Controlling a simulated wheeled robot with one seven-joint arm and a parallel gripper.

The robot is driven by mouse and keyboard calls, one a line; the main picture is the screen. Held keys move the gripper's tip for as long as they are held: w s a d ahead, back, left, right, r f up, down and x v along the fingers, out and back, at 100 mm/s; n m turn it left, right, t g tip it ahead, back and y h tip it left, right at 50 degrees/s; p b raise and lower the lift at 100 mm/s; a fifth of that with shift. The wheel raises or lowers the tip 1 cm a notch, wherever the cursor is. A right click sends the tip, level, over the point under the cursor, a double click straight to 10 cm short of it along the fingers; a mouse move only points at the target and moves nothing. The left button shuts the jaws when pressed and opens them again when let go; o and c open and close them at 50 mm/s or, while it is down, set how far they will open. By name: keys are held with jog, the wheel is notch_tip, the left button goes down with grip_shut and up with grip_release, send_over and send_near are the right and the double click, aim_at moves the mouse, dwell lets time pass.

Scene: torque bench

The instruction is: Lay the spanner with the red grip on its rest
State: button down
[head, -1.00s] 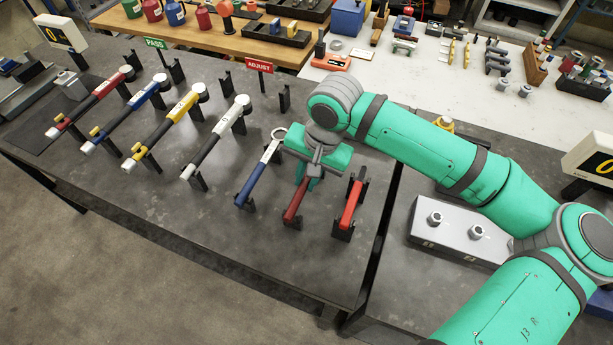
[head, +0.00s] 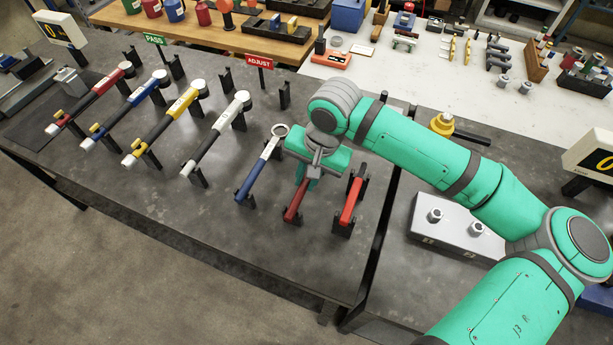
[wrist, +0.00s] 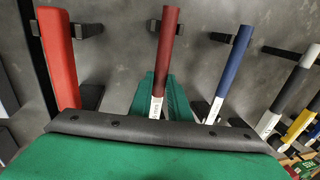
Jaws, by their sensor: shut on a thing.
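The spanner with the red grip shows a dark red handle (head: 294,207) in the head view. In the wrist view the dark red grip (wrist: 167,45) and silver shaft run down between my green fingers. My gripper (head: 308,181) is shut on this spanner, over the row of rests at the bench's right end. A black rest (wrist: 152,25) shows beside the grip's end; whether the spanner touches it I cannot tell. The spanner's head and the other end of the rest are hidden by my gripper.
A blue-gripped spanner (head: 250,185) lies on rests close to the left. A bright red bar-shaped tool (head: 351,202) stands in black holders close to the right. Several torque wrenches, including a white one (head: 216,135), lie further left. The bench front (head: 250,255) is clear.

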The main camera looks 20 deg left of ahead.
jog(key=c, duration=1.6)
grip_release()
jog(key=r, duration=0.3)
jog(key=d+r, duration=0.1)
jog(key=r, duration=0.3)
jog(key=d+r, duration=0.1)
jog(key=r, duration=0.2)
jog(key=shift+r, duration=0.35)
